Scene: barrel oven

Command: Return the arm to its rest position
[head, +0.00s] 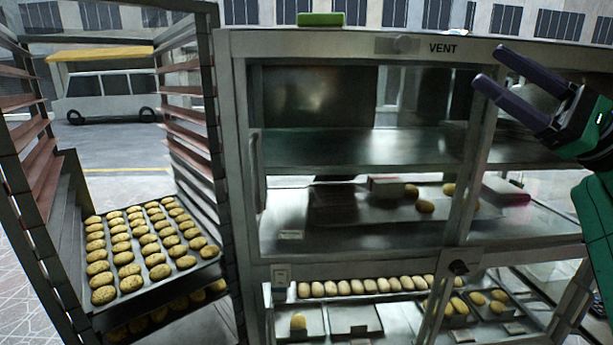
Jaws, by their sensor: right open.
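My right gripper (505,83) is at the upper right, its two dark purple fingers apart and pointing left, with nothing between them. Its green and black body and arm come in from the right edge. The gripper appears in front of the upper right part of a metal and glass display cabinet (350,45) marked VENT. I cannot tell the exact gap between the fingers and the cabinet. My left gripper is not in view.
A rack (197,110) on the left holds a tray (128,306) of buns. Cabinet shelves hold several buns (425,206) and small trays (353,319). A green block (321,19) lies on the cabinet top. A van (105,90) stands behind on open pavement.

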